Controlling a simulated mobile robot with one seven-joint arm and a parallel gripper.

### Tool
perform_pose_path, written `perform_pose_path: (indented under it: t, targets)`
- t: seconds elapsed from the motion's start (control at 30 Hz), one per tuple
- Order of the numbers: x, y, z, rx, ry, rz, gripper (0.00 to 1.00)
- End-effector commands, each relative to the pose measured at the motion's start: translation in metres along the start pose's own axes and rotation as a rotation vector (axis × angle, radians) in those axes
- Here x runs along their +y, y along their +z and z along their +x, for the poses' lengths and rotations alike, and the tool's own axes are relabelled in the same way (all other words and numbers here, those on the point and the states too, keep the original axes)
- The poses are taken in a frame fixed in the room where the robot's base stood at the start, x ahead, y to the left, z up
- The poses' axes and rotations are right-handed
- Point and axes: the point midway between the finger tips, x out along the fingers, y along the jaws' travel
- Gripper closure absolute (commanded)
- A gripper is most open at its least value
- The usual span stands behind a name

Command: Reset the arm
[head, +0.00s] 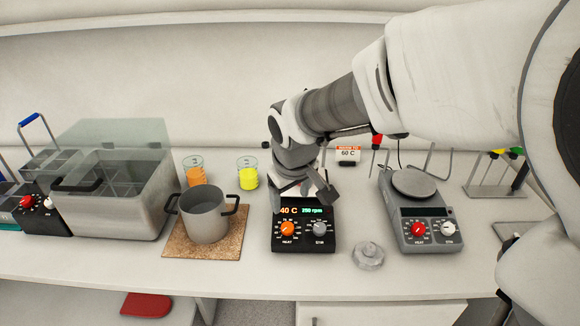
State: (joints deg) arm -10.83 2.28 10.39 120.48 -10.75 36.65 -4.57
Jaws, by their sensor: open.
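My gripper (306,196) is at the end of my arm, which reaches in from the right. It is open, and I see nothing between its fingers. It hangs just above and behind the black hotplate stirrer (304,242), whose display reads 40 C and 250 rpm. The gripper and wrist hide most of that stirrer's top plate. I cannot tell whether the fingers touch it.
A grey pot (205,217) stands on a cork mat (176,247). Behind it are beakers of orange liquid (196,177) and yellow liquid (248,180). A steel bath (125,205) is left; a grey stirrer (425,228) and glass lid (368,254) are right.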

Motion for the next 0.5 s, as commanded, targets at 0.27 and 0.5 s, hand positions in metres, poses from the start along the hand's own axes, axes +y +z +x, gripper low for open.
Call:
perform_pose_path:
  t: [0.27,0.5]
  targets:
    - [-0.0003,0.0003,-0.011,0.0,-0.001,0.001,0.28]
    - [0.0008,0.0012,-0.0122,0.001,0.001,0.005,0.28]
